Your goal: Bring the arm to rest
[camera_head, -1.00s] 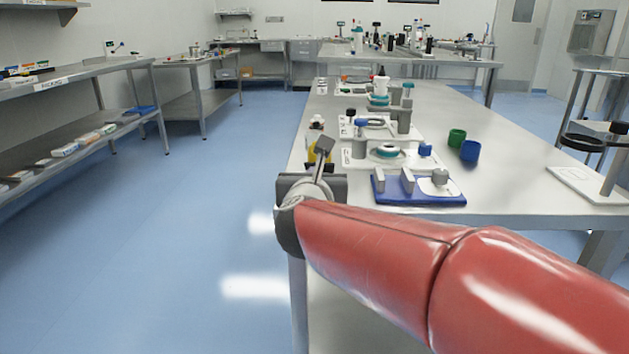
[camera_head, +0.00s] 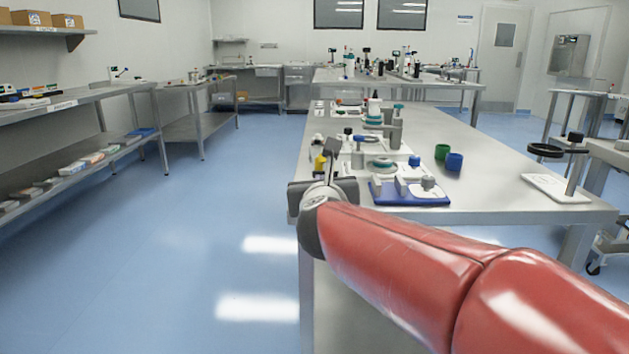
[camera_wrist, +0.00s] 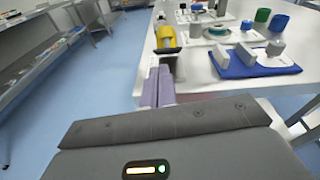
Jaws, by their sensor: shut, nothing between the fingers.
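My red arm (camera_head: 405,270) reaches from the lower right of the head view toward the near left corner of the metal table (camera_head: 520,195). My gripper (camera_head: 332,148) is at its far end, beside the table's left edge, and looks small there. In the wrist view the two lavender fingers of my gripper (camera_wrist: 158,85) are together with nothing between them. They point toward a yellow and black item (camera_wrist: 166,38) on the table's edge and are apart from the blue tray.
A blue tray (camera_head: 410,199) with grey and white parts lies at the table's near edge. Green (camera_head: 442,152) and blue (camera_head: 454,162) cups stand behind it. A shelf rack (camera_head: 75,95) runs along the left. The blue floor (camera_head: 200,240) between is clear.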

